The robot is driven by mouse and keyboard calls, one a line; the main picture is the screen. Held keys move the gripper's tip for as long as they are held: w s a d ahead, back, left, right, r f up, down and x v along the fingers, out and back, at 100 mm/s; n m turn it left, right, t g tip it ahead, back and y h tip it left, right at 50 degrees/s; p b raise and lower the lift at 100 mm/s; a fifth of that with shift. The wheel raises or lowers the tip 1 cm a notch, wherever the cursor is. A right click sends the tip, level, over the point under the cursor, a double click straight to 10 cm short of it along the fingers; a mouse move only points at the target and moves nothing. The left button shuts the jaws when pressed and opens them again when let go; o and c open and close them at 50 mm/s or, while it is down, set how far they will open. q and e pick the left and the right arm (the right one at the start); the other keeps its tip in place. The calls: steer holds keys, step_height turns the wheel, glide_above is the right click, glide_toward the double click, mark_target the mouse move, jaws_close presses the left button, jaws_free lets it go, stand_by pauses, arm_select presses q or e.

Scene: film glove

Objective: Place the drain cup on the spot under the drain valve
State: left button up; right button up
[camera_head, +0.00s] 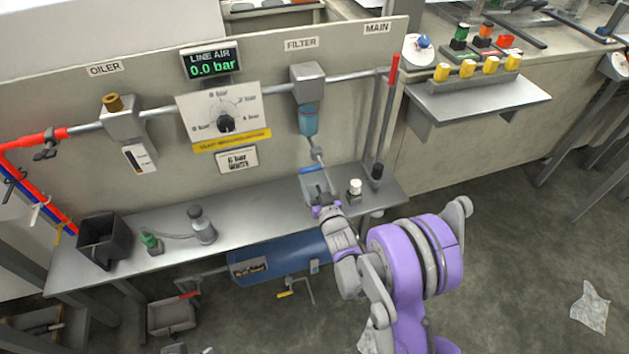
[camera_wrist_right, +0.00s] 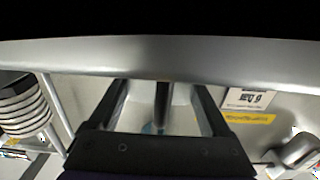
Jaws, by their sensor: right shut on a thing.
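My right gripper (camera_head: 322,201) is at the shelf below the filter, shut on a small pale cup with a blue edge, which I take as the drain cup (camera_head: 316,183). The filter (camera_head: 308,118) has a blue bowl, and a thin drain valve (camera_head: 317,152) hangs under it, just above the cup. In the right wrist view the two dark fingers (camera_wrist_right: 160,105) stand on either side of a pale shape with a dark upright piece and some blue. The spot under the cup is hidden. I cannot tell whether the cup touches the shelf. My left gripper does not show clearly.
A white-capped bottle (camera_head: 355,188) and a dark upright lever (camera_head: 376,176) stand close right of the gripper. A dark bin (camera_head: 104,240), a green-topped item (camera_head: 150,242) and a grey bottle (camera_head: 202,226) sit on the left shelf. The shelf middle is clear.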

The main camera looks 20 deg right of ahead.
steer(key=o, duration=1.2)
steer(key=shift+f, duration=0.1)
steer(key=shift+r, duration=0.3)
steer(key=s+g, duration=0.4)
steer(key=s, duration=0.9)
steer(key=s+r+g, duration=0.1)
steer(key=s+g, duration=0.4)
steer(key=s, duration=0.8)
steer(key=s+r+g, duration=0.1)
steer(key=s+g, duration=0.3)
steer(key=s, duration=0.9)
steer(key=shift+r+g+h, duration=0.15)
steer(key=shift+g+h, duration=0.15)
